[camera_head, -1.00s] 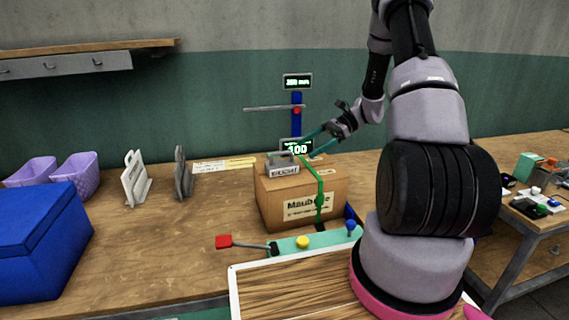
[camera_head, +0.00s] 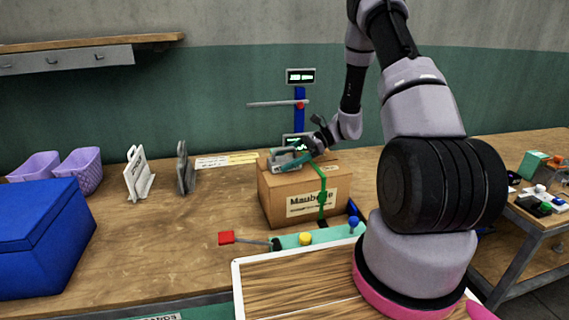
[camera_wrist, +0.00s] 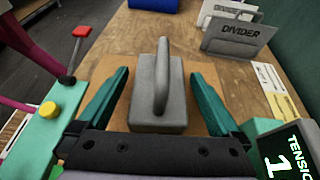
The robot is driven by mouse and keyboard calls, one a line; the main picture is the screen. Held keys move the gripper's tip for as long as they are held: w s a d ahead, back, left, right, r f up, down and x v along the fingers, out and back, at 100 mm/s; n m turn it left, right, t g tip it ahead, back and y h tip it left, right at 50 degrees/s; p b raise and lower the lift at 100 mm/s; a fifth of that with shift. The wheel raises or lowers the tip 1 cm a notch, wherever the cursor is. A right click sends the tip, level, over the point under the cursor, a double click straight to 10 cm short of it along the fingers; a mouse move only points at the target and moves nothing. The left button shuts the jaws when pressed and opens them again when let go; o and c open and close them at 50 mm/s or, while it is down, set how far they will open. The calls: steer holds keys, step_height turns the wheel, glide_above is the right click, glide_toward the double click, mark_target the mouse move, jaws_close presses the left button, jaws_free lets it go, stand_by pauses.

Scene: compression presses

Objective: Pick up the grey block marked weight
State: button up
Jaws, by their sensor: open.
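The grey weight block (camera_wrist: 158,98), with a raised bar handle on top, sits on the cardboard box (camera_head: 275,207). In the head view the block (camera_head: 283,157) is partly hidden by my gripper (camera_head: 290,160). In the wrist view my gripper (camera_wrist: 160,100) is open, with one teal finger on each side of the block. A gap shows between each finger and the block. The block's marked face is not readable now.
A green strap (camera_head: 322,194) crosses the box's right part. A press post (camera_head: 299,103) with displays stands behind. A teal base with a red-ended lever (camera_head: 227,238) and knobs lies in front. Dividers (camera_head: 184,168), purple bins (camera_head: 80,170) and a blue box (camera_head: 40,238) stand left.

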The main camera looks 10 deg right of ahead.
steer(key=shift+a+f, duration=0.1)
steer(key=shift+a, duration=0.15)
jaws_close()
